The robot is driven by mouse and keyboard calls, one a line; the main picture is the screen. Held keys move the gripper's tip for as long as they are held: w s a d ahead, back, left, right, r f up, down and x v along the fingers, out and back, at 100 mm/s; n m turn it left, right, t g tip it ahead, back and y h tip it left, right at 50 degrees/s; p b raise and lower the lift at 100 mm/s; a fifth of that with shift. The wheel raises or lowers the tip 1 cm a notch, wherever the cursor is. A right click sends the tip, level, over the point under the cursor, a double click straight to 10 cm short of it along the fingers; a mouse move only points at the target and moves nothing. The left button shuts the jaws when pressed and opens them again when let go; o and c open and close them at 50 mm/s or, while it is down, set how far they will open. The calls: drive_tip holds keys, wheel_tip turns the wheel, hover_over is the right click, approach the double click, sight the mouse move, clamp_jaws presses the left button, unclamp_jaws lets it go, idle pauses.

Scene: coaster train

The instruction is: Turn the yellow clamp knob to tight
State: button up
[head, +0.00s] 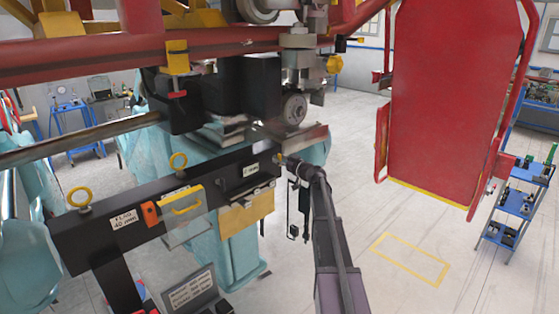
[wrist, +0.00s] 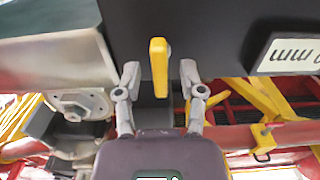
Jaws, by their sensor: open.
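The yellow clamp knob (wrist: 158,66) shows in the wrist view as an upright, narrow bar-shaped handle on a dark face. My gripper (wrist: 159,76) is open, with one finger on each side of the knob and a visible gap on both sides. The fingertips reach about the knob's lower half in the picture; I cannot tell the depth between them. In the head view my gripper (head: 284,160) is small at the right end of the black beam (head: 110,205), and the knob cannot be made out clearly there.
A white label (wrist: 288,55) is right of the knob, a grey metal part (wrist: 50,62) left. A large red panel (head: 452,95) hangs right; floor between is clear.

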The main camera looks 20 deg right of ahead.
drive_tip(key=shift+w+a, duration=0.1)
drive_tip(key=shift+w, duration=0.2)
clamp_jaws()
drive_tip(key=shift+m, duration=0.3)
drive_tip(key=m, duration=0.8)
drive_tip(key=shift+d+m, duration=0.2)
drive_tip(key=shift+m, duration=0.1)
drive_tip(key=shift+f+m, duration=0.1)
drive_tip(key=shift+m, duration=2.1)
drive_tip(key=shift+f+m, duration=0.15)
drive_tip(key=shift+m, duration=2.15)
idle(1.4)
